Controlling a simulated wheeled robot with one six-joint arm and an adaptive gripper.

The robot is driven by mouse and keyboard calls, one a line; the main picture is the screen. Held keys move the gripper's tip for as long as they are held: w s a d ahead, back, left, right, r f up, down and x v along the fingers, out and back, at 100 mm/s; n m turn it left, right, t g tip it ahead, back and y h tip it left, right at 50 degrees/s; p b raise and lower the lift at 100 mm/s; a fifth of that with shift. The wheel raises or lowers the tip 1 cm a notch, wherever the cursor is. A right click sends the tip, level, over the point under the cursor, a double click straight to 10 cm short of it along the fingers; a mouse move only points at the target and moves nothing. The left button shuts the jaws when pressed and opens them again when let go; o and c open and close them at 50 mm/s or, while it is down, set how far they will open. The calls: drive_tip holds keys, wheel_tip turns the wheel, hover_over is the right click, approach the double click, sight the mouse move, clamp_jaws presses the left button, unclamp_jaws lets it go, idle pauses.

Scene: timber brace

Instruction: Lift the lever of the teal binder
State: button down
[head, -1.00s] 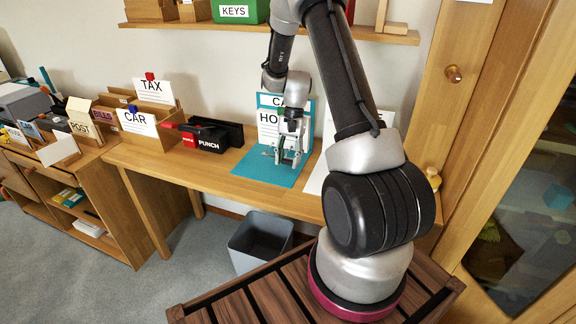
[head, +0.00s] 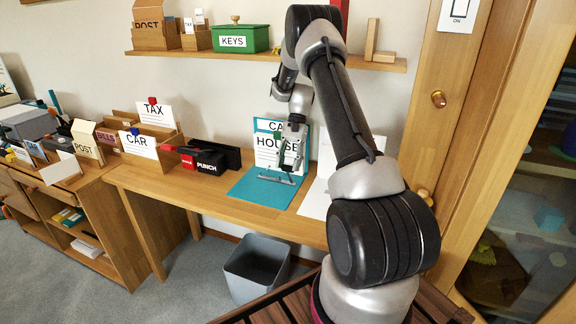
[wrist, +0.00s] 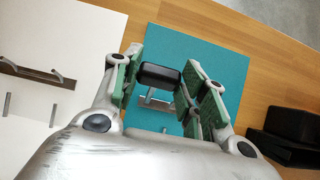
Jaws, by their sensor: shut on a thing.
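The teal binder lies open on the desk. Its flat teal cover (head: 256,188) shows in the head view, with its upright part behind bearing a white sheet that reads HOUSE. It also shows in the wrist view (wrist: 215,55). My gripper (head: 288,166) is over the binder's metal ring mechanism (head: 275,179). In the wrist view my gripper (wrist: 162,82) has its green-padded fingers on either side of the lever's black grip (wrist: 159,75), shut on it. The metal part below is partly hidden by the fingers.
A white binder (head: 316,200) lies open right of the teal one. A black punch (head: 208,160) stands to the left, with card boxes (head: 143,158) beyond. A shelf (head: 200,58) with a green KEYS box (head: 243,39) hangs above. A grey bin (head: 256,272) stands on the floor.

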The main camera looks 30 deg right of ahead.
drive_tip(key=shift+w+d, duration=0.2)
drive_tip(key=shift+d, duration=0.1)
drive_tip(key=c, duration=0.8)
unclamp_jaws()
drive_tip(key=shift+a, duration=0.1)
